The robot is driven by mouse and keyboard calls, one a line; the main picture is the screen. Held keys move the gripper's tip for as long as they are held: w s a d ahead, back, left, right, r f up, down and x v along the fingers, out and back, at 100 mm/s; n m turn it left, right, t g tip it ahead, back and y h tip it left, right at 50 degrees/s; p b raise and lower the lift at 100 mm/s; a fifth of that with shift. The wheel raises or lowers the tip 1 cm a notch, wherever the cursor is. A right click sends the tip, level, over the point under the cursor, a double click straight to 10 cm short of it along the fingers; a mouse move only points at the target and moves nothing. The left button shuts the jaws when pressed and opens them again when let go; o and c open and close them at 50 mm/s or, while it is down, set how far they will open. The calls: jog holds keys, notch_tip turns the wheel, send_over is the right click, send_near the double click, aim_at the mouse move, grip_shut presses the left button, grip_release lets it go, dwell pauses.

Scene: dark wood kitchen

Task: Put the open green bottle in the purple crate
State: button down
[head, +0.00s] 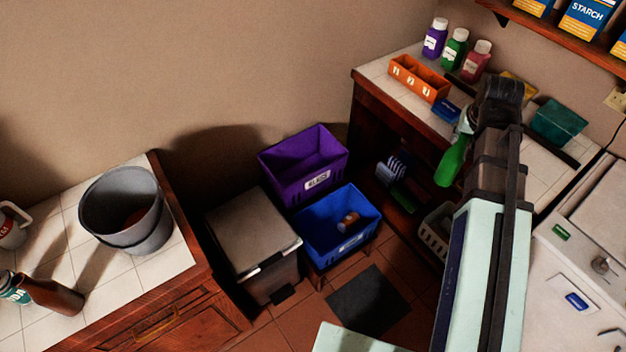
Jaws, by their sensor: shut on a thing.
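A green bottle (453,161) hangs tilted below my gripper (467,122), in front of the right counter's edge. My gripper is shut on its upper part; the fingertips are small and partly hidden by my arm. I cannot make out the bottle's mouth clearly. The purple crate (306,166) stands by the back wall, left of the bottle, with a white label on its front. Its visible inside looks empty. The bottle is apart from the crate.
A blue crate (338,230) with small items inside stands in front of the purple one. A grey lidded bin (253,240) is to its left. An orange box (419,78) and capped bottles (454,49) stand on the right counter. A bucket (126,211) stands on the left counter.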

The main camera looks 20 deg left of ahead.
jog(key=w+a+f+n+y+b, duration=0.1)
jog(key=w+a+f+n+b, duration=0.15)
jog(key=a+f+b, duration=0.55)
jog(key=w+a+f+n+b, duration=0.1)
jog(key=w+a+f+b, duration=0.4)
jog(key=a, duration=0.5)
jog(key=w+a+f+n+y+b, duration=0.1)
jog(key=w+a+f+n+b, duration=0.1)
jog(key=a+f+b, duration=0.7)
jog(key=w+a+f+n+g+y+b, duration=0.1)
jog(key=w+a+f+n+b, duration=0.15)
jog(key=a, duration=0.55)
jog(key=w+a+f+n+b, duration=0.1)
jog(key=w+a+n+b, duration=0.15)
jog(key=a, duration=0.55)
jog(key=w+a+f+n+g+y+b, duration=0.15)
jog(key=a+b, duration=0.25)
jog(key=a, duration=0.4)
notch_tip(320, 180, down, 19)
jog(key=b, duration=0.1)
jog(key=shift+d, duration=0.15)
jog(key=shift+s+f+h, duration=0.1)
jog(key=shift+f+h, duration=0.15)
jog(key=c, duration=0.9)
grip_release()
jog(key=shift+r, duration=0.1)
